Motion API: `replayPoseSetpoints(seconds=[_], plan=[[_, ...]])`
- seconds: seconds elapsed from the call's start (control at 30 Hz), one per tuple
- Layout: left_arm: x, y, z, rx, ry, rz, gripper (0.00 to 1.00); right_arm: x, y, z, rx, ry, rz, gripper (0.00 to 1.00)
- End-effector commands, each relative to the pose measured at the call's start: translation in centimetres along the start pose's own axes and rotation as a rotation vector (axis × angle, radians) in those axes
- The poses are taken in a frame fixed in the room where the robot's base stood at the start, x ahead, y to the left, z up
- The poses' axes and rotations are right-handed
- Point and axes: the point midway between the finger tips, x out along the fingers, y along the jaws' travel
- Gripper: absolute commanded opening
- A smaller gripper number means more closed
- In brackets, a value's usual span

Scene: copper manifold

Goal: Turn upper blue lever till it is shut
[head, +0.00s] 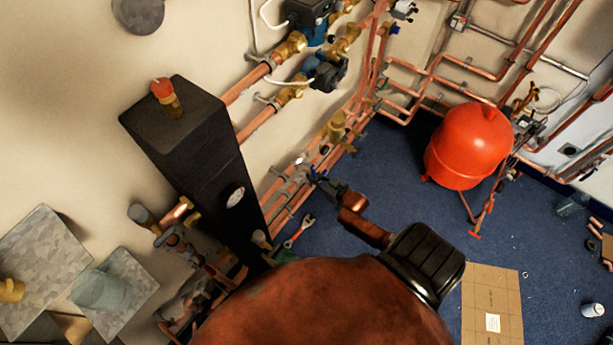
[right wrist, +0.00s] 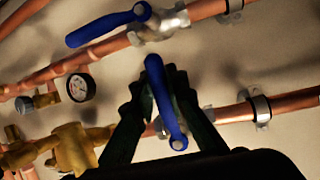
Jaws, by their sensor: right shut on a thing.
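Two blue levers on copper pipes show in the right wrist view. One blue lever (right wrist: 108,25), higher in the picture, lies roughly along its pipe. The other blue lever (right wrist: 165,108), lower in the picture, stands roughly crosswise to its pipe. My right gripper (right wrist: 158,80) is shut on this crosswise lever, with its dark fingers on either side. In the head view my right gripper (head: 322,181) is at the pipes low on the wall, and the levers are too small and covered to tell apart. My left gripper is not in view.
A black gauge (right wrist: 81,87) and brass fittings (right wrist: 75,148) sit left of the held lever. In the head view a tall black box (head: 195,150) stands left of the pipes. A red tank (head: 468,145) and a cardboard sheet (head: 490,300) are on the blue floor.

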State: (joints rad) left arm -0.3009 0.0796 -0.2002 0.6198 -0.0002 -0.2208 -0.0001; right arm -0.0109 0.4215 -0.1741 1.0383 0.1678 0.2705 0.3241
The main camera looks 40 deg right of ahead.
Motion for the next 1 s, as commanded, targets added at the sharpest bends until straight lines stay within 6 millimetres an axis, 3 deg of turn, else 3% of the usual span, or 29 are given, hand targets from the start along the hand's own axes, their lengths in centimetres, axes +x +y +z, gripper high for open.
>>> replayPoseSetpoints(seconds=[0.43, 0.47, 0.7, 1.0], plan=[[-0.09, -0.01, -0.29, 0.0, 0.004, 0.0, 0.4, -0.14, -0.47, 0.22, 0.018, 0.0, -0.007, 0.0], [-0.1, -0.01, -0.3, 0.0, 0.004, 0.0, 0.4, -0.14, -0.5, 0.23, 0.018, -0.001, -0.008, 0.14], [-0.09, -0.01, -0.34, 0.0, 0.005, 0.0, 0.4, -0.15, -0.36, 0.25, 0.016, -0.002, -0.006, 0.31], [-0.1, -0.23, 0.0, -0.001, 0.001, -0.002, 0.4, -0.35, -0.1, 0.23, 0.014, -0.002, -0.002, 0.31]])
